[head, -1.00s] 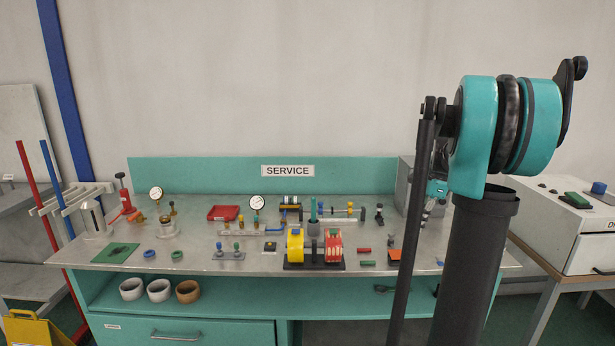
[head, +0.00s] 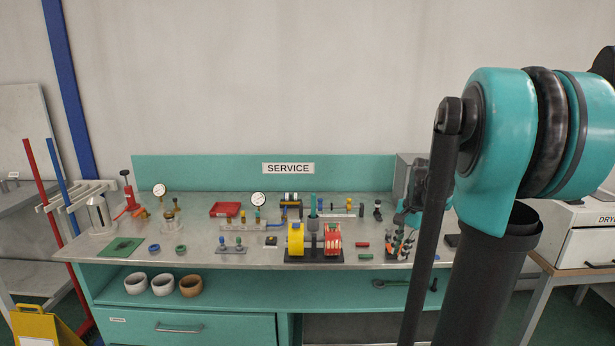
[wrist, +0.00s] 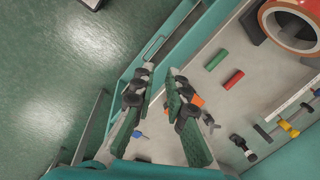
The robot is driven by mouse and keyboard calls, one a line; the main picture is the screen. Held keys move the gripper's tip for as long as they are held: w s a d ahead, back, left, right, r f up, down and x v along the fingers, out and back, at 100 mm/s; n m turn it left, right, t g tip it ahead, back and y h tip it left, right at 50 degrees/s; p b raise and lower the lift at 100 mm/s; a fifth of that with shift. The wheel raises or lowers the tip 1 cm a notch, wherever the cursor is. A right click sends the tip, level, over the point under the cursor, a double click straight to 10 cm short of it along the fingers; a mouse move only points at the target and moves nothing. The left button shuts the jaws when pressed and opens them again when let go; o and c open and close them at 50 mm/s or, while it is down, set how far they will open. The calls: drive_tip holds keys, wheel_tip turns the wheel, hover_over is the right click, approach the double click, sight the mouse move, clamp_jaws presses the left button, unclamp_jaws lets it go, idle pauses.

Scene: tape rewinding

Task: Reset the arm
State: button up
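My gripper (wrist: 161,75) shows in the wrist view with its two green-padded fingers apart and nothing between them. In the head view my gripper (head: 400,245) is partly hidden behind my arm, low over the right part of the bench. An orange piece (wrist: 197,101) lies partly behind the right finger in the wrist view. The yellow reel (head: 296,239) and red reel (head: 333,238) stand side by side on a black base, left of my gripper. The red reel (wrist: 263,18) also shows at the wrist view's top right.
The grey bench (head: 200,235) carries several small parts, gauges and a red tray (head: 224,209). A red bar (wrist: 233,79) and a green bar (wrist: 215,60) lie near my gripper. A white machine (head: 575,235) stands at right. Open floor (wrist: 60,60) lies left in the wrist view.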

drive_tip(key=s+a+f+n+t, duration=0.1)
drive_tip(key=s+a+f+n, duration=0.3)
drive_tip(key=s+f+n, duration=0.2)
drive_tip(key=s+a+f+n+t+h, duration=0.1)
drive_tip(key=s+a+f+n, duration=0.3)
drive_tip(key=s, duration=0.6)
wheel_tip(320, 180, down, 2)
drive_tip(key=shift+s+n+t, duration=0.3)
drive_tip(key=shift+n+t, duration=0.2)
drive_tip(key=shift+n, duration=0.6)
